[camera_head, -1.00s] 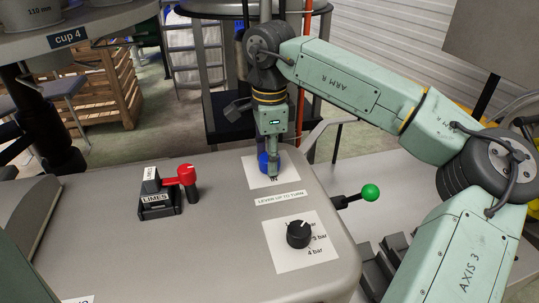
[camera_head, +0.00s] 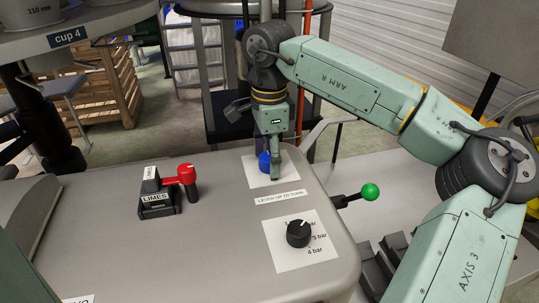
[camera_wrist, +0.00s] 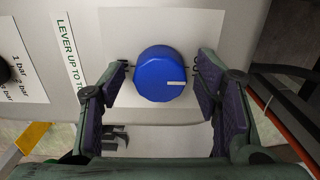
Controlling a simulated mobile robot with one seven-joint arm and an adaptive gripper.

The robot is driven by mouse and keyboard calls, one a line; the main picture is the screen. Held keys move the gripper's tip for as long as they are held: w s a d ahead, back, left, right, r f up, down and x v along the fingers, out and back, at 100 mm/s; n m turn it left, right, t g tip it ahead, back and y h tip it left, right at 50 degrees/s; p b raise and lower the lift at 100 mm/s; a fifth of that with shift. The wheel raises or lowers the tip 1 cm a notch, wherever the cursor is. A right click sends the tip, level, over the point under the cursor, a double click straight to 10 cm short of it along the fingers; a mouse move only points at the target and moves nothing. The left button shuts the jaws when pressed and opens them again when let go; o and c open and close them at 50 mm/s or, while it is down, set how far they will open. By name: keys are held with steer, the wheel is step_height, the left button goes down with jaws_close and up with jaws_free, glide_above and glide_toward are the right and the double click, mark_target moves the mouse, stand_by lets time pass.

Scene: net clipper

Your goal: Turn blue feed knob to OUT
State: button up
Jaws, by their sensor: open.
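The blue feed knob (camera_head: 264,161) sits on a white plate (camera_head: 252,178) at the far end of the grey console, partly hidden by my gripper (camera_head: 275,172). In the wrist view the knob (camera_wrist: 160,68) is a faceted round cap with a short white mark at its lower right. My gripper (camera_wrist: 162,72) is open, with one dark-padded finger on each side of the knob and a visible gap on both sides. No OUT lettering is readable in either view.
A label reading LEVER UP TO TURN (camera_head: 281,197) lies nearer on the console. A red lever (camera_head: 187,174) stands on the LIMES block (camera_head: 157,205). A green-balled lever (camera_head: 369,191) sticks out on the right.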

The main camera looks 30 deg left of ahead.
mark_target(269, 156)
step_height(269, 156, up, 12)
stand_by(0.7)
stand_by(0.5)
